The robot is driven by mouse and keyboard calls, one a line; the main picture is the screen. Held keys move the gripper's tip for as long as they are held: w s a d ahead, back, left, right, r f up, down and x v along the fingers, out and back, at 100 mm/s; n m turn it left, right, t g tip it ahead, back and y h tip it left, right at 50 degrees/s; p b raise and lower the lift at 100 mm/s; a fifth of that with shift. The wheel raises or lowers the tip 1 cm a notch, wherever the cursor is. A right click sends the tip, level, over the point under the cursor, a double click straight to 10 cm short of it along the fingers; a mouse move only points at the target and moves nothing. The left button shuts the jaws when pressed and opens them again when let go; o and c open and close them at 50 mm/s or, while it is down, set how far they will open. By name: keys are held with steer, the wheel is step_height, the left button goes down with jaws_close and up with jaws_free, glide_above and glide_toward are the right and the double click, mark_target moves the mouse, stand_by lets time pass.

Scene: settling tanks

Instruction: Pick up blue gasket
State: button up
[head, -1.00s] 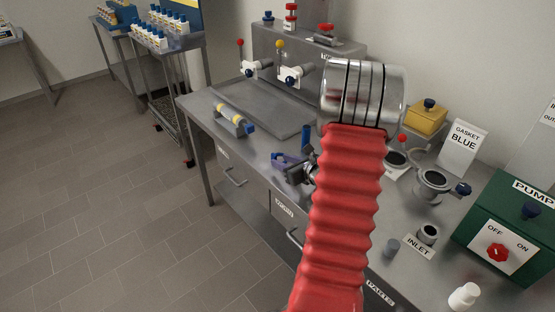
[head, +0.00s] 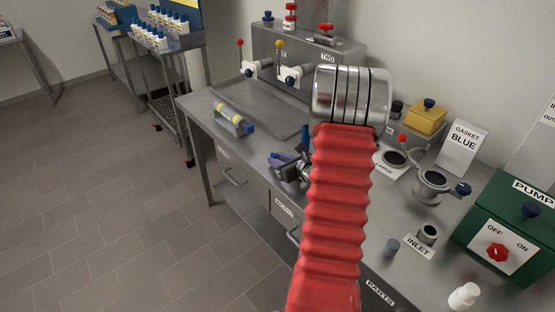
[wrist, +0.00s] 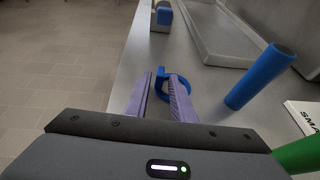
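The blue gasket (wrist: 187,88), a ring with a small tab, lies on the grey bench in the wrist view. My gripper (wrist: 161,76) has two purple fingers, standing apart with a gap between them. The right finger crosses over the ring and hides part of it; part of the ring shows in the gap. I cannot tell whether the fingers touch it. In the head view my gripper (head: 277,158) is low over the bench, left of my red arm sleeve. The gasket cannot be made out there.
A blue post (wrist: 258,76) stands right of the fingers, with a green one (wrist: 298,156) nearer. A grey tray (head: 262,110) and a yellow-banded holder (head: 233,119) lie beyond. The gasket sign (head: 462,147) and green pump box (head: 510,225) stand right. Open floor is left.

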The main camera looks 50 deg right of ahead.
jaws_close()
stand_by(0.3)
step_height(320, 180, up, 10)
stand_by(0.7)
stand_by(0.4)
